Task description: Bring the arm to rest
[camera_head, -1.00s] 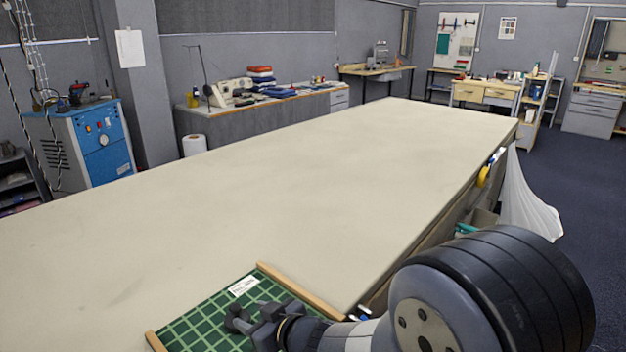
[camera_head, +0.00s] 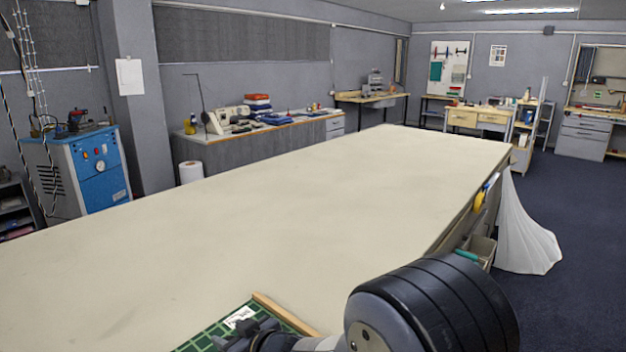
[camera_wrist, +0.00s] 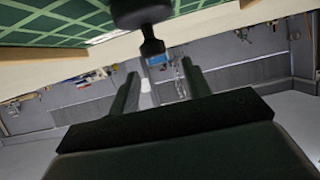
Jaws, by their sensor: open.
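My gripper (camera_head: 226,344) is at the bottom edge of the head view, over the green gridded mat (camera_head: 196,338) as seen there. Most of the jaws are cut off by the frame. In the wrist view the two dark fingers of my gripper (camera_wrist: 160,78) stand apart with nothing between them. The wrist picture looks upside down, with the mat (camera_wrist: 50,22) along the top. My large dark arm joint fills the lower right of the head view.
The long cloth table (camera_head: 270,210) is bare beyond the mat's wooden edge strip (camera_head: 284,312). A grey bin (camera_head: 482,250) and a white cloth (camera_head: 522,225) are at its right side. A blue cabinet (camera_head: 95,165) stands at the left. Dark floor is open on the right.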

